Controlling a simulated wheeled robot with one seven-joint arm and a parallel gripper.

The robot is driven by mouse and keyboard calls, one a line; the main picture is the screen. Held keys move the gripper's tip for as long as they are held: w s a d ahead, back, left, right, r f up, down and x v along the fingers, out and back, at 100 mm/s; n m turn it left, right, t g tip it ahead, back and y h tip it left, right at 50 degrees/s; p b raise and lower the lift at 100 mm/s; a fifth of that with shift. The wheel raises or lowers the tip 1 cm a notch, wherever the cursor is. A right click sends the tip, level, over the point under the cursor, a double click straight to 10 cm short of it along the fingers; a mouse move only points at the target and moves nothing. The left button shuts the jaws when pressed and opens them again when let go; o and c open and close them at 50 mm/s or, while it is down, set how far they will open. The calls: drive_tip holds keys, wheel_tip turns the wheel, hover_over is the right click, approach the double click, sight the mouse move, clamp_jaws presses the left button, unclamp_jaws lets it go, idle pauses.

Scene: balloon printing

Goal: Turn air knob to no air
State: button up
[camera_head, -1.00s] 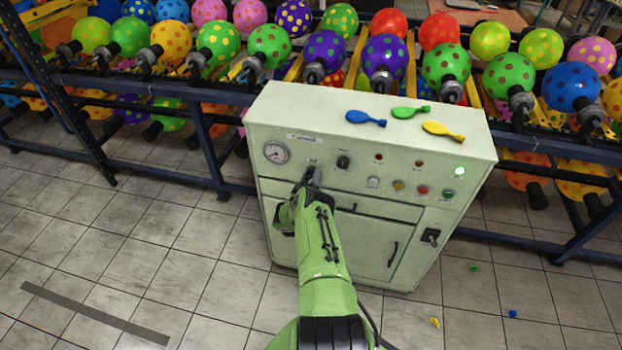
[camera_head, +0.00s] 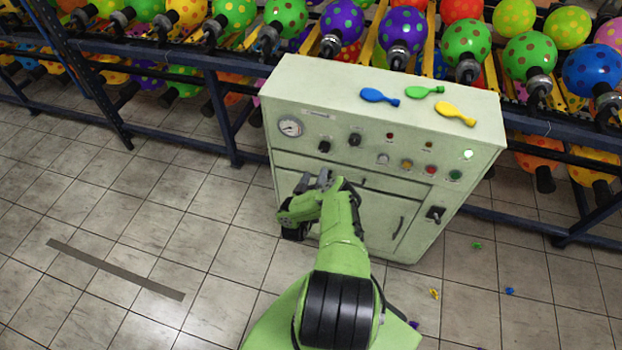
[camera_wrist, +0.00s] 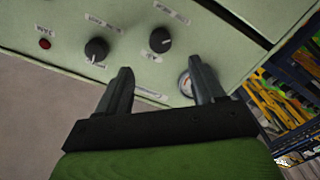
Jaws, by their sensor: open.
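The air knob appears to be the black knob (camera_head: 324,146) next to the gauge on the pale green machine's (camera_head: 280,160) front panel. It also shows in the wrist view (camera_wrist: 160,40), with a short label beside it too small to read surely and a pale mark towards the picture's right. A second black knob (camera_head: 354,139) is to its right; in the wrist view this other knob (camera_wrist: 97,50) is on the left. My gripper (camera_head: 313,181) is open and empty, below the knobs in the head view. Its spread fingers (camera_wrist: 160,88) touch neither knob.
A round gauge (camera_head: 290,127) is left of the knobs; lamps and buttons (camera_head: 407,164) are to the right. Blue (camera_head: 379,96), green and yellow balloons lie on top. Balloon racks (camera_head: 180,72) stand behind. The tiled floor (camera_head: 150,230) at left is mostly clear.

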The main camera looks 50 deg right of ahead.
drive_tip(key=v, duration=0.4)
drive_tip(key=shift+s+a, duration=0.15)
drive_tip(key=shift+a, duration=0.1)
